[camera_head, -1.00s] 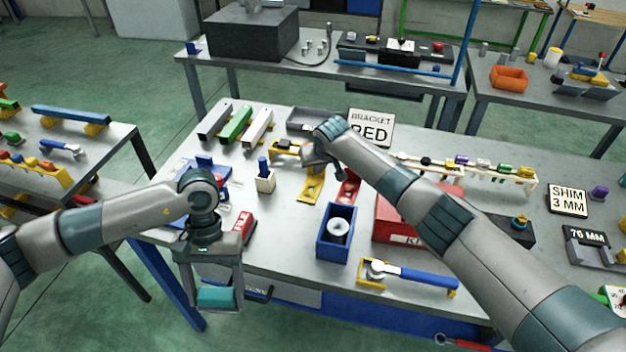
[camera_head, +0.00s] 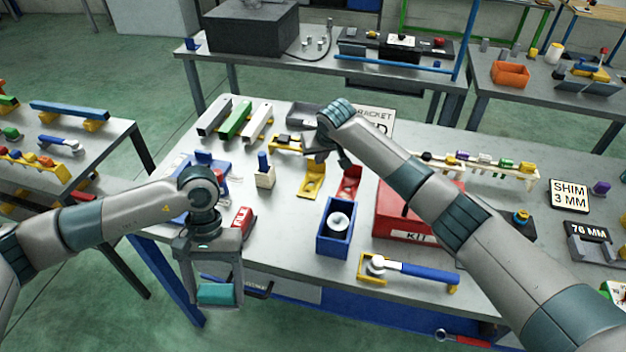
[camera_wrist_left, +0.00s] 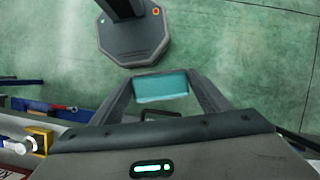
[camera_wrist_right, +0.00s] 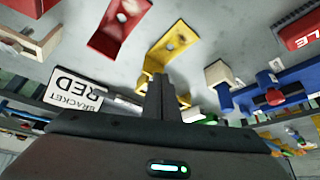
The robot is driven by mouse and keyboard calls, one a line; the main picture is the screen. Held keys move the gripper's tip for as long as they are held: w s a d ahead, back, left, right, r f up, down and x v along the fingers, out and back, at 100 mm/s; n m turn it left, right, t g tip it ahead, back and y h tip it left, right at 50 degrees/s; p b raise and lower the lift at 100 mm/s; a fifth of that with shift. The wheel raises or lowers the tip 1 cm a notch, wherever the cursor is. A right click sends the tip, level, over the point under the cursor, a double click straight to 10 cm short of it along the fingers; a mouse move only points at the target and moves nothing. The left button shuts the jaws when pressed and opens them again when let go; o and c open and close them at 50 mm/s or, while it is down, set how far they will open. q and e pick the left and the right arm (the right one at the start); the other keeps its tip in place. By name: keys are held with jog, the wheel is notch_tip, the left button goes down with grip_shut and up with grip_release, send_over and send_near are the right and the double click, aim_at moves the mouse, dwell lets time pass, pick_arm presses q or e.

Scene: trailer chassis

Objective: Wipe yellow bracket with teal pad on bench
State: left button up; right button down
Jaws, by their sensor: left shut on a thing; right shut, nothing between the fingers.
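The teal pad (camera_head: 216,294) is held between the fingers of my left gripper (camera_head: 214,296), in front of the bench's front left edge, over the floor. It also shows between the fingers in the left wrist view (camera_wrist_left: 160,86). The yellow bracket (camera_head: 313,182) stands on the bench (camera_head: 285,235), left of a red bracket (camera_head: 350,184). My right gripper (camera_head: 326,158) is shut and empty, just behind and above the yellow bracket. In the right wrist view the shut fingers (camera_wrist_right: 161,82) overlap part of the yellow bracket (camera_wrist_right: 172,38); I cannot tell whether they touch.
A blue box (camera_head: 334,240) and a red kit box (camera_head: 400,230) stand in front and to the right. The BRACKET RED sign (camera_head: 378,118) is behind my right wrist.

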pick_arm(q)
notch_tip(320, 180, down, 2)
jog(key=shift+f+b, duration=0.1)
jog(key=shift+b, duration=0.8)
pick_arm(e)
jog(key=a+v, duration=0.1)
jog(key=v, duration=0.6)
jog(key=shift+d+r, duration=0.2)
jog(key=shift+d, duration=0.3)
jog(key=shift+s+f, duration=0.1)
